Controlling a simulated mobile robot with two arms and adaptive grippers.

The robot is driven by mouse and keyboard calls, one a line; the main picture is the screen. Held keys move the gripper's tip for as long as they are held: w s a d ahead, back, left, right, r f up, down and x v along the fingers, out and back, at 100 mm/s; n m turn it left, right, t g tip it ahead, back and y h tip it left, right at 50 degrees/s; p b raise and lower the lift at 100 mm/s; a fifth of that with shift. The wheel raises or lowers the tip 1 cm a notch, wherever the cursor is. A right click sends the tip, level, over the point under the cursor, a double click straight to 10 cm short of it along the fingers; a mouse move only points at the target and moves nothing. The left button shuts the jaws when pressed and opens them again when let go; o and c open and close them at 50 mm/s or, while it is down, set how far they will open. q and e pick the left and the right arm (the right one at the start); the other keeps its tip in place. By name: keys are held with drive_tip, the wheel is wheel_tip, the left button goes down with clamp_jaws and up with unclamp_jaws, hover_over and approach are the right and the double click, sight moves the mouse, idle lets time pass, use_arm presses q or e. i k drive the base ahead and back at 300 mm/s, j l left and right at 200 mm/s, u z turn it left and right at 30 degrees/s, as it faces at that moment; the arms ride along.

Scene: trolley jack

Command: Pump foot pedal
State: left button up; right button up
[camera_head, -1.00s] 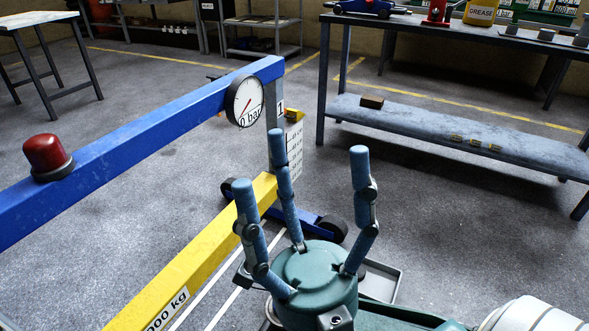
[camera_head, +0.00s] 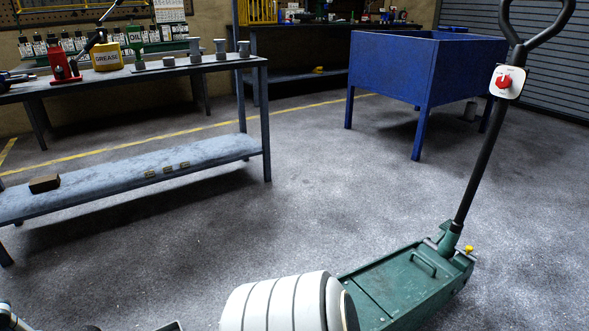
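The green trolley jack (camera_head: 395,289) stands on the floor at the lower right, with its tall black handle (camera_head: 481,140) rising from its rear. I cannot make out the foot pedal for certain; a small yellow part (camera_head: 469,250) shows at the jack's rear, beside the handle's foot. A white plate with a red knob (camera_head: 503,81) sits high on the handle. My white arm link hides part of the jack's near end.
A workbench (camera_head: 110,83) with bottles and tools stands at the left, its lower shelf (camera_head: 120,185) near the floor. A blue bin on legs (camera_head: 418,67) stands behind the jack. Open floor lies between bench, bin and jack, and to the jack's right.

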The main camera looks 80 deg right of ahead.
sight(444, 227)
drive_tip(key=z, duration=3.85)
drive_tip(key=i+l, duration=0.1)
drive_tip(key=l, duration=0.25)
drive_tip(key=i+l+u, duration=0.1)
drive_tip(key=l, duration=0.3)
drive_tip(key=i+l, duration=0.1)
drive_tip(key=l, duration=0.25)
drive_tip(key=i+l+u, duration=0.1)
drive_tip(key=l, duration=0.3)
drive_tip(key=i+l+u, duration=0.15)
drive_tip(key=i+l, duration=0.15)
drive_tip(key=i+l+u, duration=0.1)
drive_tip(key=i+l, duration=0.15)
drive_tip(key=i+l+u, duration=0.15)
drive_tip(key=l, duration=0.35)
drive_tip(key=i+l+u, duration=0.1)
drive_tip(key=i+l, duration=0.2)
drive_tip(key=i+u, duration=0.25)
drive_tip(key=i, duration=0.65)
drive_tip(key=i+l, duration=0.15)
drive_tip(key=l, duration=0.2)
drive_tip(key=i+l, duration=0.15)
drive_tip(key=l, duration=0.15)
